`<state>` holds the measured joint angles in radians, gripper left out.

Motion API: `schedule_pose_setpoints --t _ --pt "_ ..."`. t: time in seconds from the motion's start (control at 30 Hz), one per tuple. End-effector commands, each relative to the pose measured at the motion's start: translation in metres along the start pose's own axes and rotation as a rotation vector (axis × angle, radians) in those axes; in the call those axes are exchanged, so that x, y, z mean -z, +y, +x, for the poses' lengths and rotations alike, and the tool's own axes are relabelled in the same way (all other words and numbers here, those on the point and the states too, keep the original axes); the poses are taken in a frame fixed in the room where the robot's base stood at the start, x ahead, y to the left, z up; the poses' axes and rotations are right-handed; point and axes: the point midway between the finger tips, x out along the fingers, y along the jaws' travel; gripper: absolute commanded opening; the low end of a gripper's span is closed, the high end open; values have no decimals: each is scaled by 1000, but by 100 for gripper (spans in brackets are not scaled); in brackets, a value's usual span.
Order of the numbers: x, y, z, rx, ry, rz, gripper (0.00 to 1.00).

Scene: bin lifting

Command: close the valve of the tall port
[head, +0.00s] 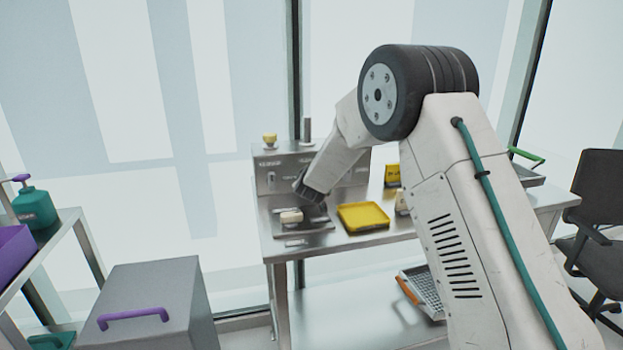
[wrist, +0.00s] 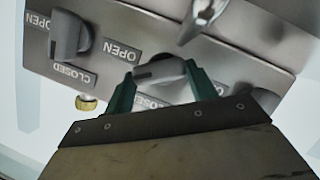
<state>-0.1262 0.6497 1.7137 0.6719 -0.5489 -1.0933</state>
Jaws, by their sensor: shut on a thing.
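My gripper (wrist: 160,82) has its two green fingers shut on a grey valve knob (wrist: 160,69) on a metal panel (wrist: 225,62). The knob lies nearly level in the wrist view, with an OPEN label at its upper left and a CLOSED label partly hidden below it. A second grey knob (wrist: 65,35) stands upright to the left, with its own labels. In the head view my gripper (head: 311,192) is at the front of the metal box (head: 283,176). A tall grey post (head: 307,131) and a shorter yellow-capped port (head: 270,140) stand on the box. I cannot tell which port the held knob serves.
A yellow tray (head: 363,217) lies on the metal table (head: 390,240) right of the box, near a small yellow box (head: 392,174). A beige block (head: 291,217) sits in front of it. A grey bin with a purple handle (head: 133,318) stands at lower left.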

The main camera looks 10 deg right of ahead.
Motion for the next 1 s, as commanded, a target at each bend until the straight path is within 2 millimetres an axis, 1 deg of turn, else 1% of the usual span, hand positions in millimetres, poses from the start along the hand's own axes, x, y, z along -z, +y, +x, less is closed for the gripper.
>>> schedule_pose_setpoints --t 0.3,0.5,0.73,1.0 --pt "1 -5 0 -109 1 -268 34" --pt "1 -7 0 -166 1 -405 34" --pt "1 -8 0 -209 2 -511 34" --pt "0 -9 0 -230 2 -562 34"
